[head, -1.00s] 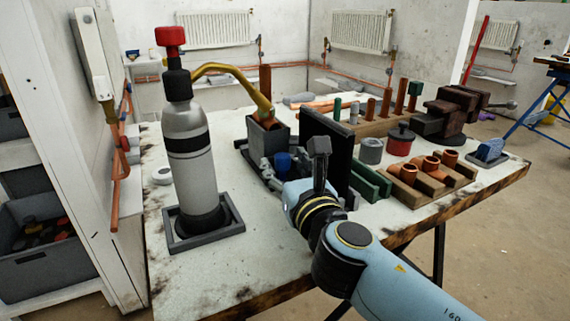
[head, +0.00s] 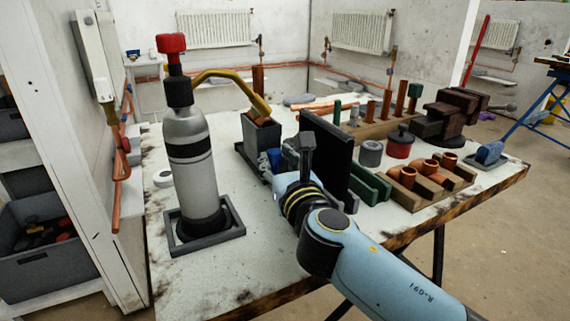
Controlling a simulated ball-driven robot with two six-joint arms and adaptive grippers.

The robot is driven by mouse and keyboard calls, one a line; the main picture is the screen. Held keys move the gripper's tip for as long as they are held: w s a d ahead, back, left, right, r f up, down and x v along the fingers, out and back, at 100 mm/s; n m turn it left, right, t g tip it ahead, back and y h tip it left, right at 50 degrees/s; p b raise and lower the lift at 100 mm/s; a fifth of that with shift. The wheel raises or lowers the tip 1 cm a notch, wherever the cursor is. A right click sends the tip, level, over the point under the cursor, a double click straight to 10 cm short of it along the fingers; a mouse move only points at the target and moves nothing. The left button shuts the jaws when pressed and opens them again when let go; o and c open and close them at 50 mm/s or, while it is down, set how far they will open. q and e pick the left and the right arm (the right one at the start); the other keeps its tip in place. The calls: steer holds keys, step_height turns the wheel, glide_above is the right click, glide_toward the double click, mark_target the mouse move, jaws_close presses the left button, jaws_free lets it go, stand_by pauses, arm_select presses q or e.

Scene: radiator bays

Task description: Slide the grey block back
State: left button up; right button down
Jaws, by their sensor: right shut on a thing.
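The grey block (head: 263,137) is a dark box with an open top, standing on a low dark rail (head: 240,151) left of the upright black panel (head: 325,152). A copper pipe (head: 258,79) rises at its top. A small blue piece (head: 274,156) shows at its near side. My right gripper (head: 273,164) reaches in from the front right and is shut at the block's near side by this blue piece. My own wrist and gripper body partly hide the contact. My left gripper is out of view.
A gas bottle (head: 190,150) with a red top and yellow hose stands in a grey square tray (head: 240,231) at left. The hose end (head: 260,105) hangs at the block's top. Green bars (head: 372,185) and a wooden fitting rack (head: 447,186) lie right of the panel.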

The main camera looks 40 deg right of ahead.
steer(key=shift+w+d, duration=0.1)
steer(key=shift+w, duration=0.45)
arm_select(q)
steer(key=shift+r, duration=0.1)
arm_select(e)
steer(key=shift+r, duration=0.1)
steer(key=c, duration=1.4)
jaws_free()
steer(key=o, duration=0.4)
steer(key=shift+w, duration=0.2)
steer(key=shift+s, duration=0.15)
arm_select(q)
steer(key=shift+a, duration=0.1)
arm_select(e)
steer(key=v, duration=1.2)
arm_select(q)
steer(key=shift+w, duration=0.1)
